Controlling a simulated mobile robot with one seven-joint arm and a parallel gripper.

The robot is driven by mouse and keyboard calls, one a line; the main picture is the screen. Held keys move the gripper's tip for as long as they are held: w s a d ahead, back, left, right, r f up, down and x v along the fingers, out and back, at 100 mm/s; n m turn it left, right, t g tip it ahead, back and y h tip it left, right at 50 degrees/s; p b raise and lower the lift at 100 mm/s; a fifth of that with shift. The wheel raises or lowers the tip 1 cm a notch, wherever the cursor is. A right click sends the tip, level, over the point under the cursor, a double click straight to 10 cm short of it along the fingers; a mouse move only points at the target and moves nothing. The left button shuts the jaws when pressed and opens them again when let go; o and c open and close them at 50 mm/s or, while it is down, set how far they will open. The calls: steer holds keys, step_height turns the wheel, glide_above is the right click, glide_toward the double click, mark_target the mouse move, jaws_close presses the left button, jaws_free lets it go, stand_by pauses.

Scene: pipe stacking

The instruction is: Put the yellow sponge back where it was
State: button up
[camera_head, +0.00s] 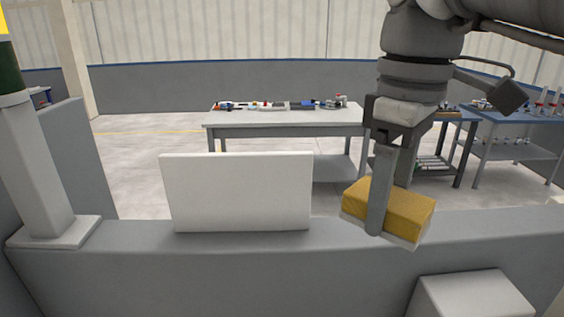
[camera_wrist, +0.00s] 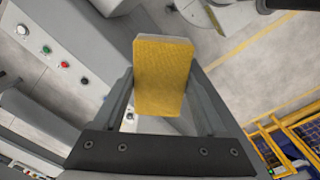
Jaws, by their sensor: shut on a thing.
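The yellow sponge (camera_head: 402,208) is a block with a pale layer on its underside in the head view. My gripper (camera_head: 388,210) is shut on it, with a finger pressed across its near side. The sponge appears held over or just at the grey ledge, slightly tilted; I cannot tell whether it touches the ledge. In the wrist view the sponge (camera_wrist: 163,75) stands out between the two fingers of my gripper (camera_wrist: 160,105), with its yellow face toward the camera and a pale edge at the top.
A grey ledge (camera_head: 200,268) runs across the front. A white upright panel (camera_head: 238,192) stands on it to the left of the sponge. A white post (camera_head: 40,170) is at far left. A table (camera_head: 285,118) with parts stands behind. The wrist view shows a button panel (camera_wrist: 62,62).

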glide_above(350, 230)
steer(key=f, duration=0.6)
steer(key=shift+s+f, duration=0.25)
steer(key=shift+w+f, duration=0.2)
steer(key=shift+f, duration=1.95)
steer(key=shift+f, duration=0.1)
steer(key=o, duration=1.1)
steer(key=shift+o, duration=0.2)
